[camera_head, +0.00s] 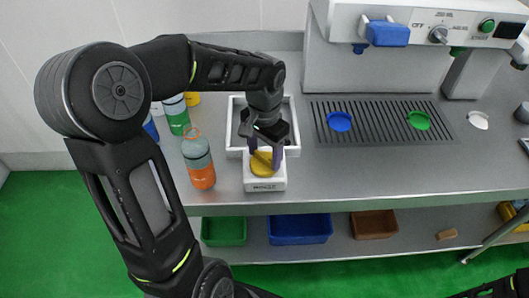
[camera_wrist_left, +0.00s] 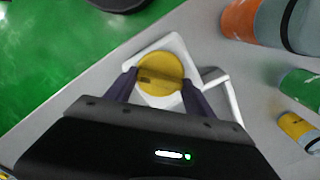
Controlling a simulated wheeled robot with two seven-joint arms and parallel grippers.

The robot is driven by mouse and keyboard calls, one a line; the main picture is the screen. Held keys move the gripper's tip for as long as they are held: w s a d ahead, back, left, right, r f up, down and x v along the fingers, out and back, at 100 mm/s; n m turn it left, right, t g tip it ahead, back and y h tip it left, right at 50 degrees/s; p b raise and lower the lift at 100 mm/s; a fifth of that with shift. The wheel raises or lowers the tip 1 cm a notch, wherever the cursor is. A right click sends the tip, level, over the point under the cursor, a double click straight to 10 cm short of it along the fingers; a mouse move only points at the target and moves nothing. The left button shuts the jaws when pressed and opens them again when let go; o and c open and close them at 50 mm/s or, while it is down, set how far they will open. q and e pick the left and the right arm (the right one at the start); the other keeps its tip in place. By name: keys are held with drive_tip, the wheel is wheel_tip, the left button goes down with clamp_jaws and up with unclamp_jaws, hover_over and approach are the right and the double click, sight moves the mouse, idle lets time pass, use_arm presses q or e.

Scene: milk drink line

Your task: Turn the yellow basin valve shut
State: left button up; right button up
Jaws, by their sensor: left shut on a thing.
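The yellow basin valve (camera_head: 262,163) is a round yellow knob on a white block (camera_head: 265,184) at the front edge of the steel counter. It also shows in the left wrist view (camera_wrist_left: 160,72), with a darker bar across its middle. My left gripper (camera_head: 264,158) reaches down onto the valve from above, with its dark purple fingers on opposite sides of the knob, shut on it. In the left wrist view the fingers (camera_wrist_left: 160,88) flank the yellow disc. The white basin (camera_head: 237,140) stands behind the valve, partly hidden by my left arm. My right gripper is not in view.
An orange-and-grey bottle (camera_head: 201,175) and a green bottle (camera_head: 177,118) stand left of the valve. Green, blue (camera_head: 300,229) and brown bins sit on the lower shelf.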

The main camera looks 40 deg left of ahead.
sight(264, 156)
use_arm(q)
drive_tip(key=m, duration=0.4)
drive_tip(key=shift+m, duration=0.3)
drive_tip(key=m, duration=0.4)
drive_tip(key=shift+p, duration=0.35)
drive_tip(key=shift+m, duration=0.4)
drive_tip(key=o, duration=1.4)
wheel_tip(264, 156, up, 8)
drive_tip(key=shift+f+b, duration=0.1)
drive_tip(key=shift+b, duration=0.3)
